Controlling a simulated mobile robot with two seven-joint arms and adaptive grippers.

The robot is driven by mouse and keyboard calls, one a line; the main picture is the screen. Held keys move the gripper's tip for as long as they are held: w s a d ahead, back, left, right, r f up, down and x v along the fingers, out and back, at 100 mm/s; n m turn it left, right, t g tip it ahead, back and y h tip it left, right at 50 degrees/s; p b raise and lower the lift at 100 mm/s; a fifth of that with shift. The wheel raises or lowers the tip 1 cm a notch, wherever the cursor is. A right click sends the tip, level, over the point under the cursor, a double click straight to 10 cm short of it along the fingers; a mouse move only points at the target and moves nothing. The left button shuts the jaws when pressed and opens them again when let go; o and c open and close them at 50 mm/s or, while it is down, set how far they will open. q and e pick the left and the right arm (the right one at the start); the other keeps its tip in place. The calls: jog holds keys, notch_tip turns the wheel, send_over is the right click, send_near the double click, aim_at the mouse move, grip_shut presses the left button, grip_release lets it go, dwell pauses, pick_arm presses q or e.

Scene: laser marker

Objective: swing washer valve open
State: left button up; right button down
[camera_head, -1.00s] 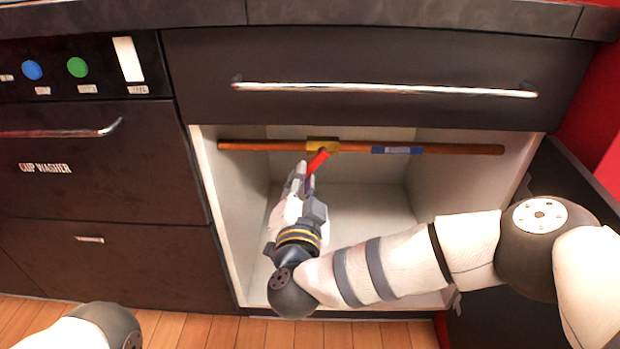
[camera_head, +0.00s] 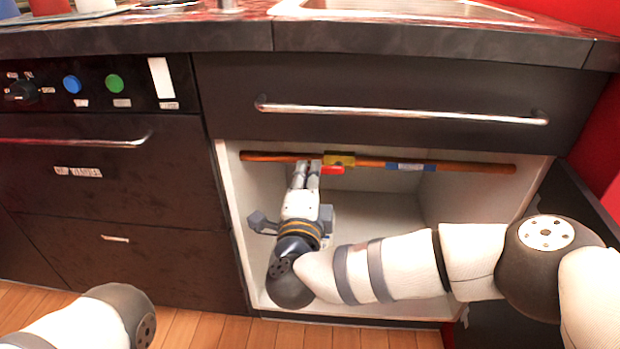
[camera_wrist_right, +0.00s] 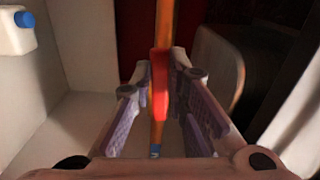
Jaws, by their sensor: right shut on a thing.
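The washer valve has a yellow body (camera_head: 340,160) on a copper-orange pipe (camera_head: 460,167) that crosses the top of the open cabinet. Its red handle (camera_head: 332,170) now lies close along the pipe, on the left side of the body. My right gripper (camera_head: 307,165) is at the pipe, left of the valve body, and is shut on the red handle. In the right wrist view the handle (camera_wrist_right: 160,85) lies between the two fingers (camera_wrist_right: 160,70), nearly in line with the pipe. My left gripper is out of view; only part of that arm shows.
A drawer with a long chrome bar (camera_head: 400,115) is above the opening. The cup washer front (camera_head: 90,185) is at left. An open dark door (camera_head: 570,190) is at right. A white jug with a blue cap (camera_wrist_right: 15,30) shows in the right wrist view.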

jog(key=shift+a+r+m, duration=0.15)
jog(key=shift+r+m, duration=0.1)
jog(key=shift+m, duration=0.25)
jog(key=c, duration=1.6)
grip_release()
jog(key=shift+o, duration=0.2)
jog(key=shift+s, duration=0.1)
jog(key=s, duration=1.2)
